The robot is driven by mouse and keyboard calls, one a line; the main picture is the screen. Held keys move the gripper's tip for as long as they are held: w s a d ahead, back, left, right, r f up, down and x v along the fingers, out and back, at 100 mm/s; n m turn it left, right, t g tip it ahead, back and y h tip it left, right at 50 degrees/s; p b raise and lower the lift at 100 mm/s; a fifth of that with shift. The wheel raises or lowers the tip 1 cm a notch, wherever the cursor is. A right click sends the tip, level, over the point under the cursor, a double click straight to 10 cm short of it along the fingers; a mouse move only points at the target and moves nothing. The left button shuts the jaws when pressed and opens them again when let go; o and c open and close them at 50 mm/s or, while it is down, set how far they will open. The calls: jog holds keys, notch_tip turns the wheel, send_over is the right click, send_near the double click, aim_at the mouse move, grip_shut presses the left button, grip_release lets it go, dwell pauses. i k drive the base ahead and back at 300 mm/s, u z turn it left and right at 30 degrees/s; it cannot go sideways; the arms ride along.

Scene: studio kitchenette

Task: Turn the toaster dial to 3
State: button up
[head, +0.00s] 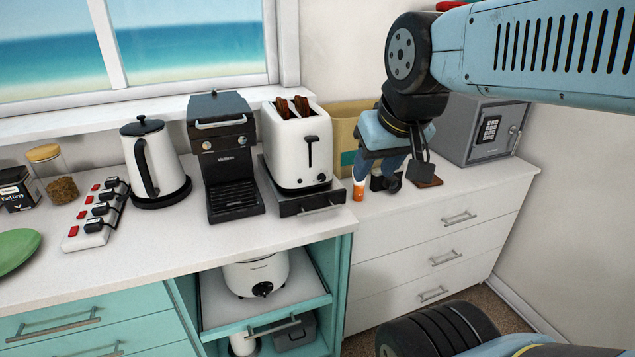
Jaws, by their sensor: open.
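The white toaster (297,150) stands upright on a dark base with a drawer, toward the back of the counter. Two dark slices of bread (292,106) stick out of its top slots. Its dark vertical lever slot is on the front, and a small dial (322,178) sits low on the front; its number markings are too small to read. My gripper (390,185) is open and points down, to the right of the toaster and apart from it. Orange and dark items show close by the fingers; I cannot tell whether the fingers touch them.
A black coffee machine (223,160) stands close left of the toaster, then a white kettle (157,165) and a power strip (97,213).

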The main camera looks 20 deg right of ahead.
aim_at(321, 177)
jog(key=k, duration=1.8)
jog(key=z, duration=0.4)
jog(key=i, duration=1)
